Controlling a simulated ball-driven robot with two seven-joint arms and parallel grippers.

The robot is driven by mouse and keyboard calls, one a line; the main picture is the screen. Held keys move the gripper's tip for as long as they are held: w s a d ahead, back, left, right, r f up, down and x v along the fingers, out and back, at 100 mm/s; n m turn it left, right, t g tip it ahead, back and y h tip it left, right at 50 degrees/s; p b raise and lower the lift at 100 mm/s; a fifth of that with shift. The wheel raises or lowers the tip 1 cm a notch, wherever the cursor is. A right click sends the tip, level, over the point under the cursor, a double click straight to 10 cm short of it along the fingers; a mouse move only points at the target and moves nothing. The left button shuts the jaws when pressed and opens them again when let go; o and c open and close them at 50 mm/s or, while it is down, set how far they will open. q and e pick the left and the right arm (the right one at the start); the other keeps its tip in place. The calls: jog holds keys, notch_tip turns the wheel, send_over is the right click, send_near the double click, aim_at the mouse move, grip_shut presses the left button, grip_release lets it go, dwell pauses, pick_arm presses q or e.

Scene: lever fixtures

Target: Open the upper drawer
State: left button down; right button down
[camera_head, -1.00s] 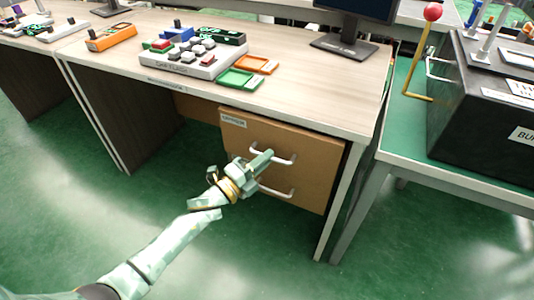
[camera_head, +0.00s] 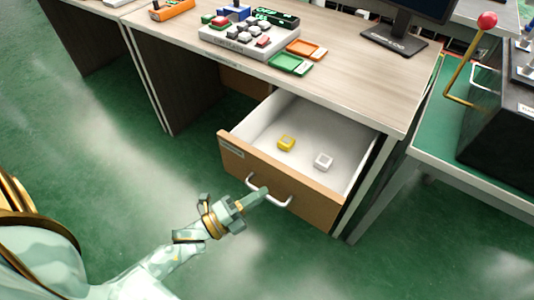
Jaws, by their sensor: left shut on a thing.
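The upper drawer (camera_head: 270,178) of the desk is pulled well out. Its wooden front has a small label at the top left, and its white inside shows. A yellow block (camera_head: 286,142) and a white block (camera_head: 323,161) lie on the drawer floor. My left gripper (camera_head: 260,194) is at the front of the drawer, shut on the drawer's pale bar handle (camera_head: 284,203). The fingers hide part of the handle. The lower drawer is hidden behind the open one. My right gripper is not in view.
The desk top (camera_head: 345,85) holds a button box (camera_head: 247,41), green (camera_head: 291,63) and orange trays, and a monitor stand (camera_head: 394,40). A green table (camera_head: 437,132) with a black box and a red-knobbed lever (camera_head: 487,20) stands at the right. The floor before the drawer is clear.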

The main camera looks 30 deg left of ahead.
pick_arm(q)
jog(key=shift+s, duration=0.65)
jog(key=c, duration=1.5)
grip_release()
